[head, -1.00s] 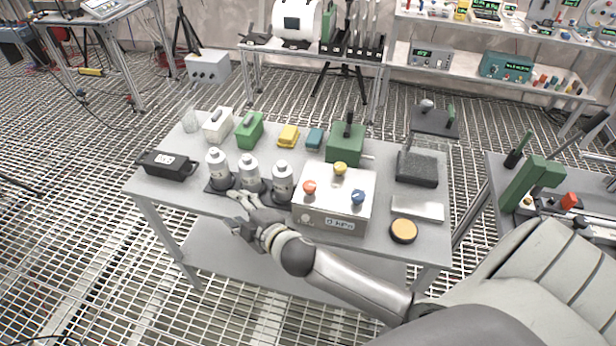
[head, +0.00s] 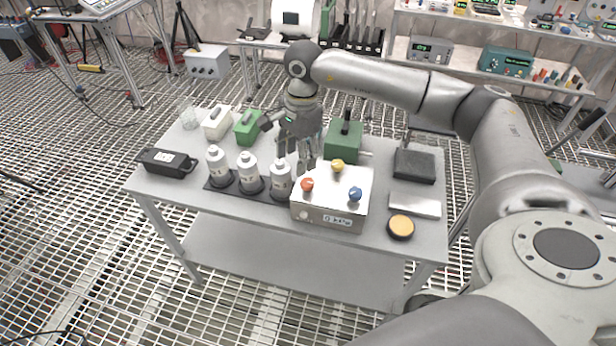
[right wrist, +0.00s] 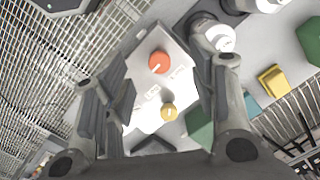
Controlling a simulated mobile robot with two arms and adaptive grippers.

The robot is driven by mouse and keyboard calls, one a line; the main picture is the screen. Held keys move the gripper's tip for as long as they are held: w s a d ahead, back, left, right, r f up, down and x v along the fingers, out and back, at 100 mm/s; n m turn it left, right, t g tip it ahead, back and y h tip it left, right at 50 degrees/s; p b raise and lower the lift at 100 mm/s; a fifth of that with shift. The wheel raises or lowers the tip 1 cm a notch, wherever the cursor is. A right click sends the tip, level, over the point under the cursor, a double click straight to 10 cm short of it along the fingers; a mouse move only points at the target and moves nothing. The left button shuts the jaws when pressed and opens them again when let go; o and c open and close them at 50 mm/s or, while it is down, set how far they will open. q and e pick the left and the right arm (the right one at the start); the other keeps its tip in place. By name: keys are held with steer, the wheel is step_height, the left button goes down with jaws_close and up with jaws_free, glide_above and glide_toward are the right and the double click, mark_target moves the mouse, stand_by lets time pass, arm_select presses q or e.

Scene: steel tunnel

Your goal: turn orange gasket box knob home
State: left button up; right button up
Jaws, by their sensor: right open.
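The gasket box (head: 330,206) is a pale metal box with a small front display, on the grey table. On its top are an orange knob (head: 307,184) at the front left, a yellow knob (head: 338,165) at the back and a blue knob (head: 355,194) at the right. My right gripper (head: 294,168) is open, fingers down, above the box's back left side, close to the orange knob. In the right wrist view the orange knob (right wrist: 159,62) and yellow knob (right wrist: 168,111) show between the spread fingers, touching neither. My left gripper is not in view.
Several grey-white bottles (head: 249,172) stand on a dark mat left of the box, one close to my right gripper. A green block with a black handle (head: 343,141) stands behind. A flat metal bar (head: 414,204) and an orange-topped puck (head: 401,227) lie to the right.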

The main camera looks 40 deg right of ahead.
mark_target(308, 182)
steer(key=shift+h, duration=0.6)
steer(key=d+f+p, duration=0.1)
steer(key=f, duration=0.2)
steer(key=d+f+p, duration=0.1)
steer(key=f, duration=0.1)
steer(key=d+f+p, duration=0.1)
steer(key=f, duration=0.2)
steer(key=shift+s+f, duration=0.15)
steer(key=shift+f, duration=0.75)
steer(key=c, duration=1)
steer(key=shift+m, duration=0.3)
